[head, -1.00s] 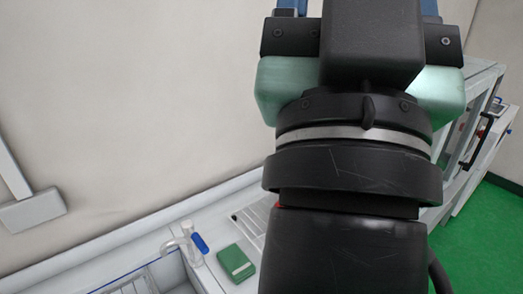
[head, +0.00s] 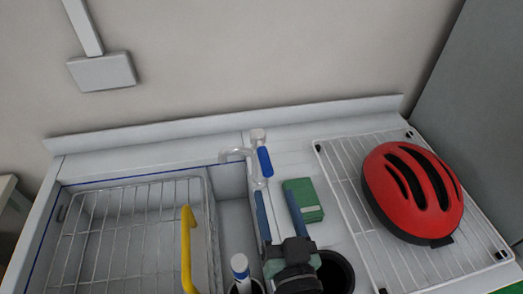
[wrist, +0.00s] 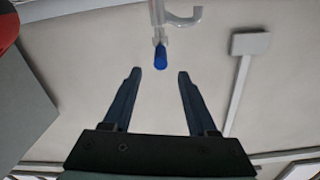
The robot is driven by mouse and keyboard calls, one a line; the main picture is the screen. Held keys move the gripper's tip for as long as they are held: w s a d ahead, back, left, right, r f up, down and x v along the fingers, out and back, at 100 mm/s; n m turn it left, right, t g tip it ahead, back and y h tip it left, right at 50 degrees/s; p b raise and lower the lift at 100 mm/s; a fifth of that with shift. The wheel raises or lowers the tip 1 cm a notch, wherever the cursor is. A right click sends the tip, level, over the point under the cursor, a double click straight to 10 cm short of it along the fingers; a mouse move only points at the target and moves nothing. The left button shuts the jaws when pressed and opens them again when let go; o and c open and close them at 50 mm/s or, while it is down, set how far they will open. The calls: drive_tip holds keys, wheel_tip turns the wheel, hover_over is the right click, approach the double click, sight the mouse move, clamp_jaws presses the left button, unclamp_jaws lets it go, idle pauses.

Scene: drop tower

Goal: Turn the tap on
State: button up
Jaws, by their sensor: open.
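The tap (head: 238,154) is pale grey, with a curved spout reaching left over the sink. Its blue lever (head: 265,162) sits to the right of the spout. The lever also shows in the wrist view (wrist: 160,56), upper middle, with the tap's body (wrist: 158,18) above it. My gripper (head: 274,194) is open and empty, its two blue fingers pointing at the tap from the near side. In the wrist view the lever lines up between the fingertips (wrist: 159,75), just beyond them. The lever does not appear touched by either finger.
A green block (head: 303,200) lies on the counter close to the right of my fingers. A red helmet (head: 411,193) rests on a wire rack (head: 345,185) at the right. A wire basket (head: 135,215) and a yellow handle (head: 187,245) are at the left. The wall (head: 250,50) stands behind.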

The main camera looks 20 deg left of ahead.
sight(263, 151)
drive_tip(key=p+x, duration=0.1)
drive_tip(key=x, duration=0.2)
drive_tip(key=p+x, duration=0.1)
drive_tip(key=x, duration=0.3)
drive_tip(key=p+x, duration=0.1)
drive_tip(key=x, duration=0.2)
drive_tip(key=shift+w+a+r, duration=0.15)
drive_tip(key=shift+a+r, duration=0.05)
drive_tip(key=shift+r, duration=0.1)
drive_tip(key=shift+x, duration=0.85)
drive_tip(key=shift+f, duration=0.1)
clamp_jaws()
